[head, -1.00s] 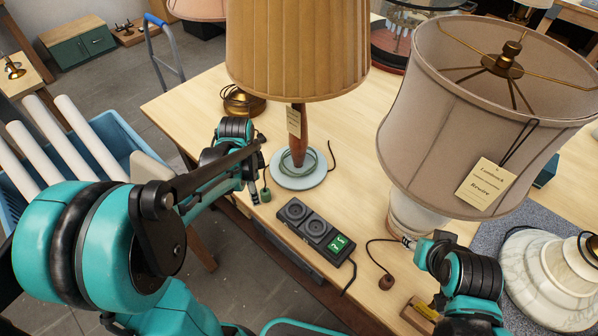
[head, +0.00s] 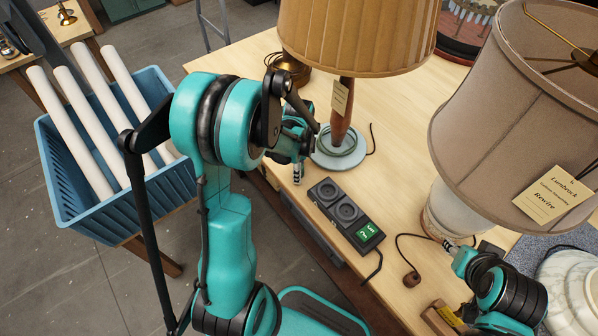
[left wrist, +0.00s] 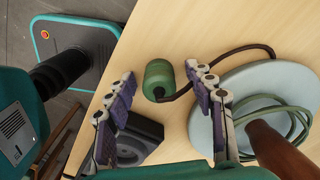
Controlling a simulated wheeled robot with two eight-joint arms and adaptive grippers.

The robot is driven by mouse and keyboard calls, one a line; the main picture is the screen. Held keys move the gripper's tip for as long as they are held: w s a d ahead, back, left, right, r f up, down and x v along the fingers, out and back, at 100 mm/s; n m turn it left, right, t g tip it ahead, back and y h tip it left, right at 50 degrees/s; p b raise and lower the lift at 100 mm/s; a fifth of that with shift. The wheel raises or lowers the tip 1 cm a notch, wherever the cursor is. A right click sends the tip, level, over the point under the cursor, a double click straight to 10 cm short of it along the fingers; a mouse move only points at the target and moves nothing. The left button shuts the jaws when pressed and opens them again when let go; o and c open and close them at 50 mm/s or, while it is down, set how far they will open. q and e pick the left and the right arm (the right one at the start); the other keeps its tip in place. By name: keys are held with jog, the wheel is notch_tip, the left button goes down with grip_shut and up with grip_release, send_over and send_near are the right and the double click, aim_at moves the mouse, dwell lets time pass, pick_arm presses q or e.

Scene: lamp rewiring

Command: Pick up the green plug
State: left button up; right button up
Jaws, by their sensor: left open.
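The green plug (left wrist: 158,78) lies on the wooden table in the left wrist view, near the table edge. Its dark cord runs right to the pale blue lamp base (left wrist: 203,128). My left gripper (left wrist: 160,80) is open, with one finger on each side of the plug in the picture; I cannot tell its height above it. In the head view my left gripper (head: 297,170) is beside the wooden-stem lamp's base, and the plug is hidden there. My right gripper (head: 448,246) is by the foot of the grey-shaded lamp (head: 450,215); its jaw opening is unclear.
A black socket box (head: 345,212) with a green display sits in front of the lamp base. A brown cord end (head: 411,279) lies to its right. A blue crate (head: 62,215) with white tubes stands left of the table. Bare tabletop lies between the lamps.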

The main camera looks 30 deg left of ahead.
pick_arm(q)
jog(key=c, duration=1.2)
jog(key=shift+c, duration=0.2)
